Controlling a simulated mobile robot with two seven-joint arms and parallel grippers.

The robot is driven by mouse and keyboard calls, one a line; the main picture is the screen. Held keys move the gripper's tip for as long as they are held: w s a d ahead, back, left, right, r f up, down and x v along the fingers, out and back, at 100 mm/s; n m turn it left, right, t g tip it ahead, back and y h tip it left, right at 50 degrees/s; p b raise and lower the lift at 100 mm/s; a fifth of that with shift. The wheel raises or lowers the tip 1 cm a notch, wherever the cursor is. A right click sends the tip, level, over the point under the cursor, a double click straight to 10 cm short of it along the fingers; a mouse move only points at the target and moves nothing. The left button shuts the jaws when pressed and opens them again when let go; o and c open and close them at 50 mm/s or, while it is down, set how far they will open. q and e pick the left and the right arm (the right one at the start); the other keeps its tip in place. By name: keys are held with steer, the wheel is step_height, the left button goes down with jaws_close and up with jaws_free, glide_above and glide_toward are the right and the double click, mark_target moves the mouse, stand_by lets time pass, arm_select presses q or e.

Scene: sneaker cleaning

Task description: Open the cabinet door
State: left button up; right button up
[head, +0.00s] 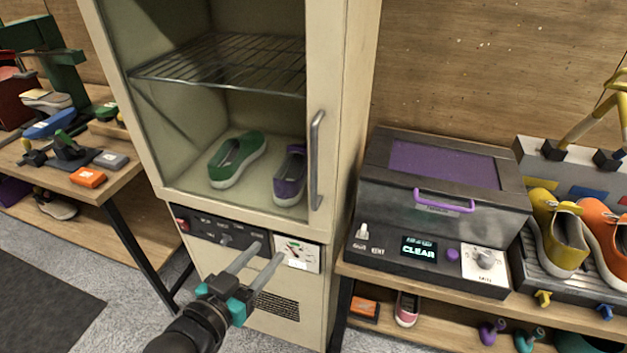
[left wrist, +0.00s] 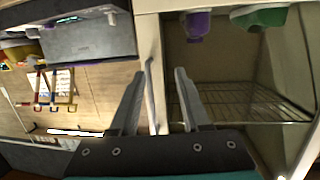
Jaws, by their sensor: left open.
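A tall cream cabinet (head: 358,90) stands at the centre of the head view. Its framed door (head: 318,60) looks shut, with a green shoe and a purple shoe visible behind it. The vertical metal handle (head: 315,165) is on the door's right side; it also shows in the left wrist view (left wrist: 151,85). My left gripper (head: 266,253) is open and empty, in front of the control panel, below and left of the handle in the head view. In the left wrist view, the handle appears between the spread fingers (left wrist: 160,75), apparently beyond them. My right gripper is out of view.
A grey machine (head: 440,200) with a purple lid handle sits on the bench right of the cabinet. A rack with yellow and orange shoes (head: 558,235) is farther right. A cluttered wooden table (head: 105,185) stands left.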

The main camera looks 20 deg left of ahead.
arm_select(q)
steer(key=t+h, duration=0.2)
glide_toward(312, 173)
steer(key=s, duration=0.4)
steer(key=shift+m, duration=0.4)
steer(key=x, duration=0.9)
steer(key=a+x, duration=0.1)
steer(key=x, duration=0.4)
steer(key=shift+w+d, duration=0.1)
steer(key=shift+w, duration=0.25)
jaws_close()
